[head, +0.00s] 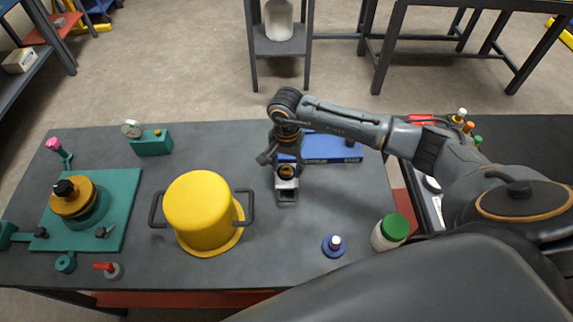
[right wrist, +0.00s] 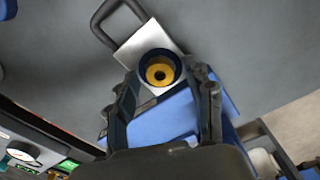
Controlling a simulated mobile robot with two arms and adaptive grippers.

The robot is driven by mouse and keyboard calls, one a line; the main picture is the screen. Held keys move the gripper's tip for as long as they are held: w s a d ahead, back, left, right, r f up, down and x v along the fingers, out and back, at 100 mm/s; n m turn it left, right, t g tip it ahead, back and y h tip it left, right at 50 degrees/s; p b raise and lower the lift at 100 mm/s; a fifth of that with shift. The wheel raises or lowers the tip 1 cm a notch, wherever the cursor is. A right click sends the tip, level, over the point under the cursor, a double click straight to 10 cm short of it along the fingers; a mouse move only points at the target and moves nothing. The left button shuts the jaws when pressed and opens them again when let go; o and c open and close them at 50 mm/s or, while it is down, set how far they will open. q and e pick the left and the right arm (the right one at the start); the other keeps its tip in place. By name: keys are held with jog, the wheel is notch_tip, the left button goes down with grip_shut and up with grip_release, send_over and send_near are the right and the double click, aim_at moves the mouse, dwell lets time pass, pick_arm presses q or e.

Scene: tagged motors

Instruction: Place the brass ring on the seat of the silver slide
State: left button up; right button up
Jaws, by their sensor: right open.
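The silver slide (head: 288,184) sits at the front end of a blue base (head: 335,148). In the right wrist view the slide (right wrist: 139,44) is a pale plate with a dark loop handle. The brass ring (right wrist: 152,66) shows on the plate inside a dark blue round collar, around a dark centre; its gold top (head: 287,173) also shows in the head view. Whether it is fully seated I cannot tell. My right gripper (head: 281,160) is over the slide, its fingers (right wrist: 168,82) spread either side of the collar, with a gap visible. My left gripper is out of view.
A yellow pot (head: 200,212) with dark handles stands left of the slide. A teal plate (head: 117,205) with a round stack is at the far left. A green-lidded jar (head: 390,232) and a blue-based knob (head: 333,246) are at front right. Bare table surrounds the slide's front.

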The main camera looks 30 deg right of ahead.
jog(key=shift+r, duration=0.3)
notch_tip(320, 180, up, 12)
jog(key=b, duration=0.3)
jog(key=shift+f, duration=0.15)
